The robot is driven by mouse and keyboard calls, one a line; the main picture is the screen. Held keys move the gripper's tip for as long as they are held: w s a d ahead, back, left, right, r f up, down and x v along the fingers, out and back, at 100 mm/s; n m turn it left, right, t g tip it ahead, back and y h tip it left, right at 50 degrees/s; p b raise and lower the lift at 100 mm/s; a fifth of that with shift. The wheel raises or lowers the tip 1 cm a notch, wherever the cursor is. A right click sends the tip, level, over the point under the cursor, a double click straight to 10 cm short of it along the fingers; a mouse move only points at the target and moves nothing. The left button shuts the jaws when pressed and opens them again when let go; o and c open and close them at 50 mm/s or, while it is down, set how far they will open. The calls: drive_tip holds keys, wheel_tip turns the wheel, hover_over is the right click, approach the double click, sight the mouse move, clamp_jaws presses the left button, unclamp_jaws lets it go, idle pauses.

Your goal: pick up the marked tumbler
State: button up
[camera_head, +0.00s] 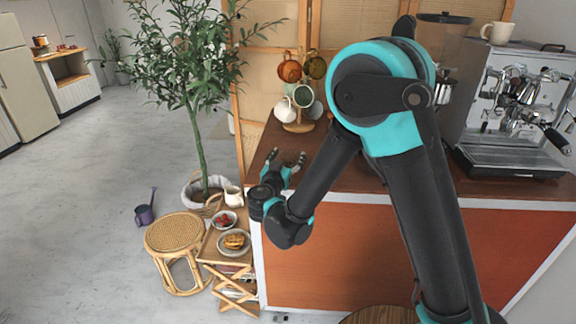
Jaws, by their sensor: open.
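My gripper (287,156) is over the left end of the brown counter (345,177), with its two fingers spread apart and nothing visible between them. It points away from me toward a wooden mug tree (298,127). I cannot make out a marked tumbler in this view; my arm covers a large part of the counter and could hide it. The mug tree holds several mugs, among them an orange-brown mug (289,70), a dark amber mug (315,66) and a white one (285,110).
An espresso machine (515,150) with a cream cup (497,32) on top and a coffee grinder (444,33) stand at the right. Left of the counter are a potted tree (200,130), a small wooden table with a bowl (224,220) and plate (234,244), and a rattan stool (174,233).

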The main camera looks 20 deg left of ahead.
drive_tip(key=shift+c, duration=0.6)
drive_tip(key=c, duration=1.2)
drive_tip(key=shift+o, duration=0.2)
drive_tip(key=shift+r, duration=0.15)
